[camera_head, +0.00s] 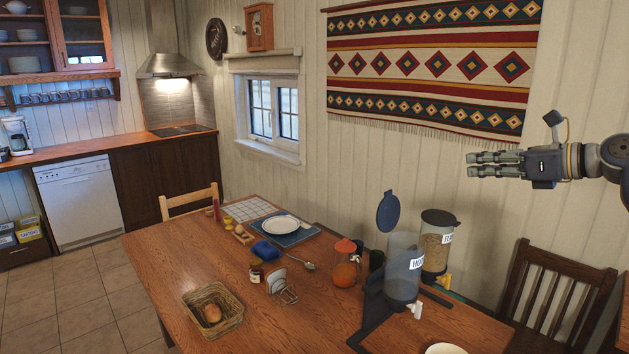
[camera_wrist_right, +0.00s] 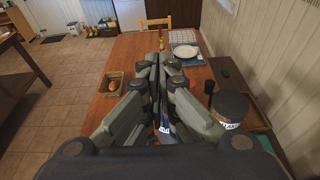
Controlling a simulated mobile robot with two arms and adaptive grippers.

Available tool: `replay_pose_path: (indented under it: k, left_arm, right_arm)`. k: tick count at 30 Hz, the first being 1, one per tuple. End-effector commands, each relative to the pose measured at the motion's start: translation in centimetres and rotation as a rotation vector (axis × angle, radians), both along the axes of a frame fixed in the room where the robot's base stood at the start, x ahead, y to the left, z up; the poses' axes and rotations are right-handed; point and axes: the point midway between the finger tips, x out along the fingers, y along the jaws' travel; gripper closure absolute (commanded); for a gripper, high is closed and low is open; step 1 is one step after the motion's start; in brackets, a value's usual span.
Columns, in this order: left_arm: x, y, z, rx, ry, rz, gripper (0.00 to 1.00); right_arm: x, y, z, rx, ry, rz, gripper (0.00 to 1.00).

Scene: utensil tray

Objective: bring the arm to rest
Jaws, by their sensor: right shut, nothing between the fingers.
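My right gripper (camera_head: 496,163) is at the right of the head view, raised in the air in front of the white plank wall. It points left, and its fingers are shut and empty. In the right wrist view the shut fingers (camera_wrist_right: 164,68) fill the middle, above the wooden table. My left gripper is in neither view.
The wooden table (camera_head: 185,254) below holds a bread basket (camera_head: 213,311), a plate (camera_head: 280,225), a jug (camera_head: 345,272) and cereal dispensers (camera_head: 437,243). A dark chair (camera_head: 556,285) stands at the right. The air around my gripper is free.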

Motion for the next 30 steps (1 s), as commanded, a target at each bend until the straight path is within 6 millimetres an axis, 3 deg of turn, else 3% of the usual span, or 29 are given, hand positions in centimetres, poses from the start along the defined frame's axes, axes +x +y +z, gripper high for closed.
replay_pose_path:
  k: [14,22,26,30]
  left_arm:
    - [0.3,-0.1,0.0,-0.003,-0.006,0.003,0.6]
    - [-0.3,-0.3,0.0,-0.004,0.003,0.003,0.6]
    - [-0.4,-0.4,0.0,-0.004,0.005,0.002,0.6]
    - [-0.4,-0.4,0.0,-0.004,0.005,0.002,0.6]
  right_arm:
    - [1.4,9.4,-3.0,0.334,-0.02,0.04,1.0]
    - [0.3,15.7,-6.8,0.82,0.067,-0.003,1.0]
    - [-1.0,16.5,-9.8,1.138,0.166,-0.098,1.0]
    - [-2.7,15.6,-14.7,1.471,0.308,-0.262,1.0]
